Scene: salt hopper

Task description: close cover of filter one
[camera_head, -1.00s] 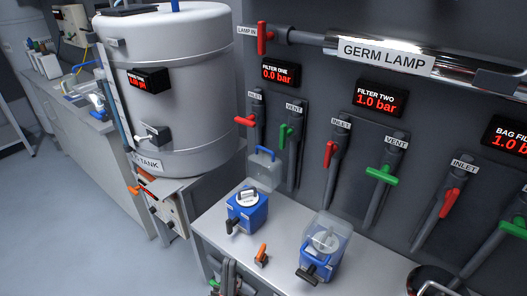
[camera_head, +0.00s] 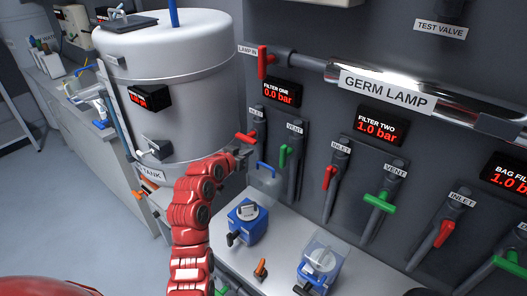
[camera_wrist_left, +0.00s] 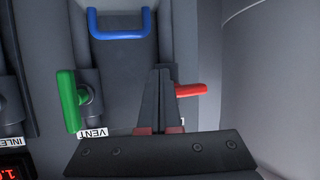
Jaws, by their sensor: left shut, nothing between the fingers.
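Filter one (camera_head: 247,222) is a blue housing with a pale round top on the bench below the "FILTER ONE" display, which reads 0.0 bar. Its clear cover (camera_head: 264,184) stands raised behind it, against the wall panel, with a blue handle (camera_head: 266,169) at its top edge. The blue handle also shows at the top of the left wrist view (camera_wrist_left: 120,36). My left gripper (camera_head: 245,154) is shut and empty, to the left of the handle and a little above it, apart from it. Its closed fingers (camera_wrist_left: 161,80) show in the left wrist view. My right gripper is not in view.
The red inlet lever (camera_head: 246,138) is right by my left gripper; the green vent lever (camera_head: 284,156) is to its right. The tank (camera_head: 185,90) stands close on the left. Filter two (camera_head: 320,262) sits under a clear cover farther right.

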